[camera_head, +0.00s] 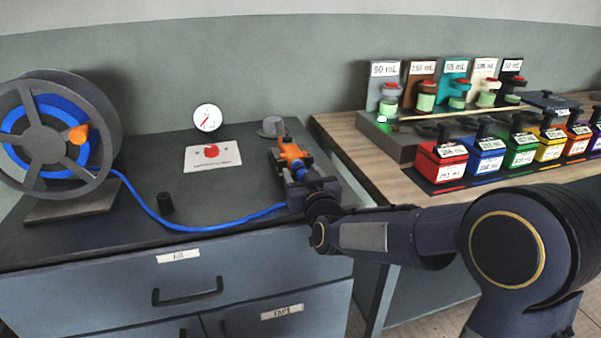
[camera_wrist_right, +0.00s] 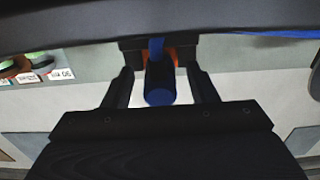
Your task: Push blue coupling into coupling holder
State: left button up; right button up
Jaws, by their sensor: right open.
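My right gripper (camera_head: 305,188) reaches in from the right over the black worktop, at the near end of the orange fitting (camera_head: 290,152), and hides part of that area. In the right wrist view the blue coupling (camera_wrist_right: 160,86) lies between the two dark fingers of my right gripper (camera_wrist_right: 161,78). The fingers are open, with a gap on each side of it. An orange part (camera_wrist_right: 172,52) shows just behind the coupling. I cannot tell which part is the holder, or how far the coupling sits in it. My left gripper is in neither view.
A blue hose (camera_head: 215,226) runs from the reel (camera_head: 60,135) along the worktop's front to the fitting. A small black cylinder (camera_head: 165,202), a white plate with a red knob (camera_head: 212,156) and a gauge (camera_head: 207,118) are left of it. Coloured boxes (camera_head: 487,155) stand right.

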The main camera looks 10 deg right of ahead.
jog(key=shift+c, duration=0.2)
grip_shut()
jog(key=shift+s, duration=3)
